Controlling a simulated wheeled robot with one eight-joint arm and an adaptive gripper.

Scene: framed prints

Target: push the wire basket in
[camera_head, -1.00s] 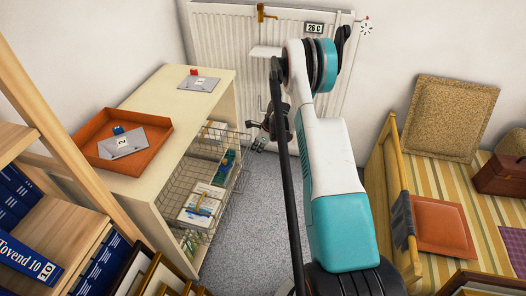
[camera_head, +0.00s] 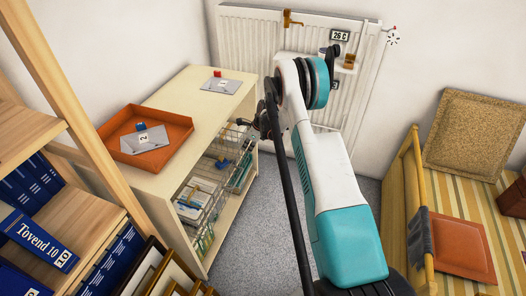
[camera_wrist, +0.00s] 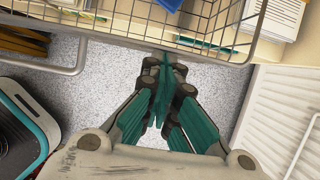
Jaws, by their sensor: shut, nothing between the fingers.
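The wire basket (camera_head: 214,208) sits in the open side of the pale cabinet (camera_head: 190,107), with papers and small items inside. Its wire front and rim also cross the top of the wrist view (camera_wrist: 203,50). My gripper (camera_wrist: 165,72) is shut and empty, its teal fingers together just at the front rim; whether they touch it I cannot tell. In the head view my gripper (camera_head: 246,124) is small and partly hidden by my arm, at the far end of the basket.
An orange tray (camera_head: 178,148) and a grey card (camera_head: 222,86) lie on the cabinet top. A white radiator (camera_head: 262,45) stands behind. A shelf with blue binders (camera_head: 30,180) is at the left, a striped daybed (camera_head: 475,200) at the right. Grey floor lies between.

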